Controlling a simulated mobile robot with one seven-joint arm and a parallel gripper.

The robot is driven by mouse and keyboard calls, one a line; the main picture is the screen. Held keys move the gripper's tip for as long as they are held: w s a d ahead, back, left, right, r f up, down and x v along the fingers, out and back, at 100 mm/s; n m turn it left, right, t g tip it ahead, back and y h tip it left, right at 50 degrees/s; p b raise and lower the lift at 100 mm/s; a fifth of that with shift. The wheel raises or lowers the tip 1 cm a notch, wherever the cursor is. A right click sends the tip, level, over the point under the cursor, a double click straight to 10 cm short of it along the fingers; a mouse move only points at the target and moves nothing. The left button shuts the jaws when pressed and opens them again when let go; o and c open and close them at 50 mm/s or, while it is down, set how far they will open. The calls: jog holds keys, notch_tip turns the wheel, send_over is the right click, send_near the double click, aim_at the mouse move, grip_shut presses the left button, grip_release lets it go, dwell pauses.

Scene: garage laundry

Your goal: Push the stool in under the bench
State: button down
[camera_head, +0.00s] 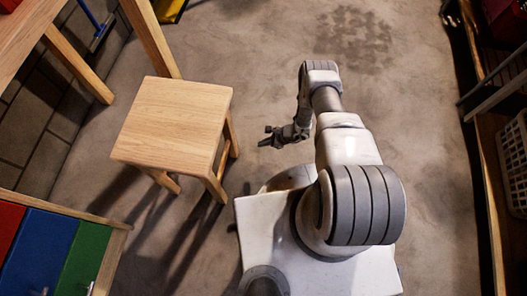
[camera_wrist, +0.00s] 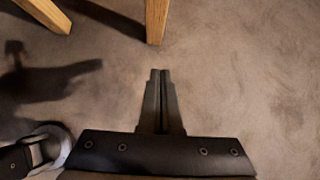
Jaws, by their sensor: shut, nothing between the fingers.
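The stool (camera_head: 175,115) is light wood with a square seat and stands upright on the floor, left of my arm in the head view. Its legs show at the top of the wrist view, one of them the nearer leg (camera_wrist: 157,20). The wooden bench (camera_head: 85,65) is at the upper left, with a leg just behind the stool's far edge. My gripper (camera_head: 264,142) is right of the stool, apart from it and low over the floor. In the wrist view my gripper (camera_wrist: 159,75) is shut and empty, its tips short of the leg.
A cabinet with red, blue and green fronts (camera_head: 45,245) stands at the lower left. Shelving with a white basket (camera_head: 514,160) lines the right side. A yellow object (camera_head: 168,10) lies at the top. Concrete floor is clear beyond my arm.

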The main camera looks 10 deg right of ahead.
aim_at(229, 144)
jog(key=shift+m, duration=0.3)
jog(key=a, duration=0.3)
jog(key=w+a+f, duration=0.1)
jog(key=a, duration=0.2)
jog(key=a+f, duration=0.1)
jog(key=a, duration=0.2)
jog(key=shift+w+a+f, duration=0.25)
jog(key=shift+w, duration=0.15)
jog(key=shift+a, duration=0.15)
jog(key=shift+w+a, duration=0.25)
jog(key=shift+a, duration=0.5)
jog(key=shift+w+a, duration=0.25)
jog(key=shift+a, duration=0.55)
jog(key=shift+w+a, duration=0.25)
jog(key=shift+a, duration=0.5)
jog(key=s+d+p, duration=0.1)
jog(key=s+d, duration=0.1)
jog(key=d, duration=0.6)
jog(key=shift+s, duration=0.35)
